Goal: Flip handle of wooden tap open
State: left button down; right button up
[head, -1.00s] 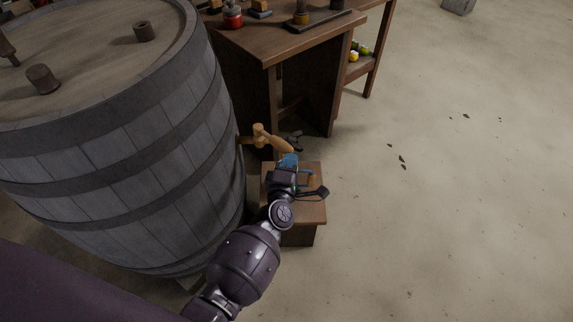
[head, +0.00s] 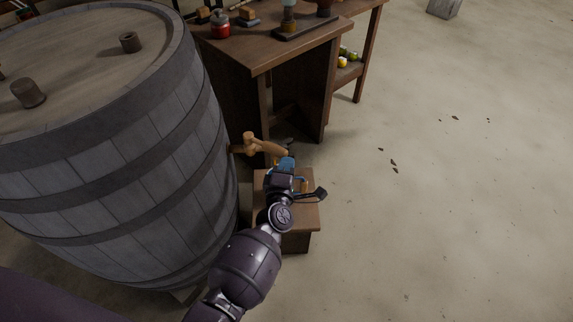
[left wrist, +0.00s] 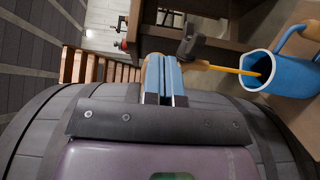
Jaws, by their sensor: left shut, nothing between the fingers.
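The wooden tap (head: 250,148) sticks out of the right side of the grey barrel (head: 120,160). My left gripper (head: 286,163) is at the outer end of the tap, just below it in the head view. Its blue fingers (left wrist: 170,76) are pressed together in the left wrist view, with nothing between them. A tan wooden part (left wrist: 151,70) shows right beside the fingers; I cannot tell whether they touch. A dark part (left wrist: 193,42) shows just beyond them. My right gripper is out of view.
A blue mug (left wrist: 283,68) shows in the left wrist view. A thin yellow streak (left wrist: 222,69) reaches into it, liquid or stick. A small wooden stool (head: 298,218) stands under my gripper. A workbench (head: 270,48) is behind.

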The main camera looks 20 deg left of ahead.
pick_arm(q)
jog(key=s+d+p, duration=0.1)
jog(key=s, duration=0.9)
jog(key=shift+s, duration=0.4)
jog(key=shift+d, duration=0.1)
